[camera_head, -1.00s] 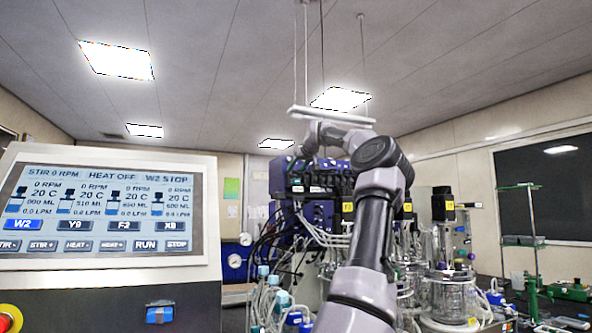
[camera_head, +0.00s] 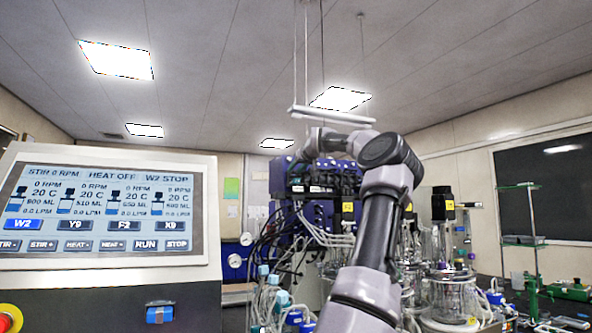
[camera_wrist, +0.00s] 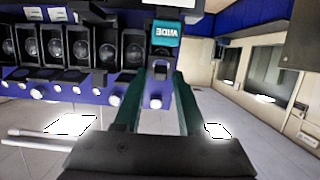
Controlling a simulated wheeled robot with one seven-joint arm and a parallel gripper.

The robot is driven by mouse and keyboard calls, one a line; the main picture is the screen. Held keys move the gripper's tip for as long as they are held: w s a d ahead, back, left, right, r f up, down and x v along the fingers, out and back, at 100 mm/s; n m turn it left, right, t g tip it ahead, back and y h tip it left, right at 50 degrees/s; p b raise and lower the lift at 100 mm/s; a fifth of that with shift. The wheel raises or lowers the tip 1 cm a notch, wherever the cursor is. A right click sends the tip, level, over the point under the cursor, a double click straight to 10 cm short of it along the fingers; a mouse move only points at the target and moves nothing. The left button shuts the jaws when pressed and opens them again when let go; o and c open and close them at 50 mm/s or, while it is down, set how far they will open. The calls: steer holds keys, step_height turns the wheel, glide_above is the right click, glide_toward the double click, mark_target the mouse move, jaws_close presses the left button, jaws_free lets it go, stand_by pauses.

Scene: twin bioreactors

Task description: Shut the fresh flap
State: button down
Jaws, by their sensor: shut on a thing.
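My gripper (camera_wrist: 160,78) is at the blue pump unit (camera_wrist: 75,92), which appears upside down in the wrist view. Its two dark green fingers reach up to the end of the row of dark pump heads (camera_wrist: 107,47). The fingers are shut on a small part of the unit, just below a teal label with upside-down lettering (camera_wrist: 166,33). The fingers largely hide that part, and I cannot tell for sure that it is the fresh flap. In the head view the blue unit (camera_head: 284,180) stands behind my arm, and my gripper is hidden there.
A control panel (camera_head: 100,215) stands at the left. Glass vessels (camera_head: 450,290) and tubing stand right of my arm. A white bar (camera_head: 330,115) hangs from the ceiling above my arm. A glass-shelved stand (camera_head: 525,240) is at the right.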

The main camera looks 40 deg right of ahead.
steer(key=t, duration=0.1)
steer(key=f+t, duration=0.1)
steer(key=t+h, duration=0.1)
steer(key=t, duration=0.1)
steer(key=shift+f, duration=0.25)
steer(key=shift+w+f+t+h, duration=0.15)
steer(key=shift+t+h, duration=0.25)
steer(key=shift+t, duration=0.5)
steer(key=c, duration=0.8)
jaws_free()
steer(key=v, duration=1.1)
steer(key=shift+d+f, duration=0.1)
